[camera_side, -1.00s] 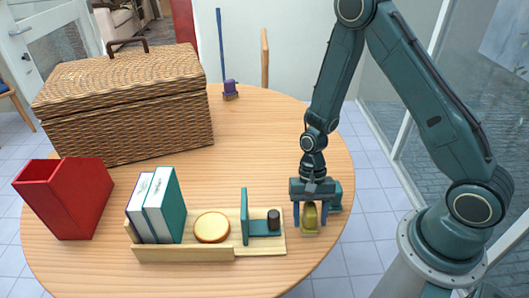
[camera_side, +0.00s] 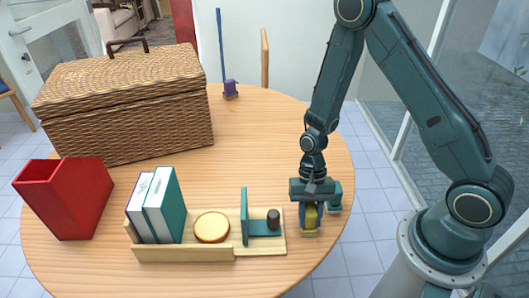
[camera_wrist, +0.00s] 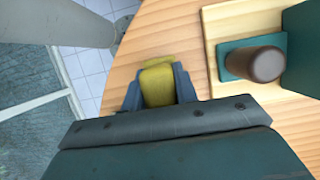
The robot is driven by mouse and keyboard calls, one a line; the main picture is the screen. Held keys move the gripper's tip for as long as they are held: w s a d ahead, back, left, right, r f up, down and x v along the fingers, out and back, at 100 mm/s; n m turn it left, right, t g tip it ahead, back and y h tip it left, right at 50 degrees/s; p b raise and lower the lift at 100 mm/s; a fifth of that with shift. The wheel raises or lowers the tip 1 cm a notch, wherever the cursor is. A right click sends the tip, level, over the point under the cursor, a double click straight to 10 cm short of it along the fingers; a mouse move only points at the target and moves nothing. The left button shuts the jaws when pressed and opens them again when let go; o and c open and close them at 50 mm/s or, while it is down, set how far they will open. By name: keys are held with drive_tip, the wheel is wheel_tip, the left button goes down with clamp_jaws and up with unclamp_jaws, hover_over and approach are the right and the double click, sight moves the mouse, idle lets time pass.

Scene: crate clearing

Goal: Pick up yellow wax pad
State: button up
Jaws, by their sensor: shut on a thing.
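The yellow wax pad (camera_side: 311,218), an olive-yellow upright piece with a rounded body and a flat foot, stands at the table's front right, just right of the wooden tray. My gripper (camera_side: 310,216) points down over it, with its blue fingers closed on its sides. In the wrist view the pad (camera_wrist: 158,84) sits between the two fingertips (camera_wrist: 159,88). Its foot appears to be on or very near the tabletop; I cannot tell if it touches.
The wooden tray (camera_side: 185,254) holds two books (camera_side: 160,205), a round cream disc (camera_side: 211,227) and a teal bookend (camera_side: 244,215) beside a dark brown knob (camera_side: 273,219). A red box (camera_side: 65,198) and a wicker basket (camera_side: 130,110) stand left. The middle table is clear.

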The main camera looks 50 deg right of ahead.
wheel_tip(320, 180, up, 20)
idle(1.1)
idle(0.4)
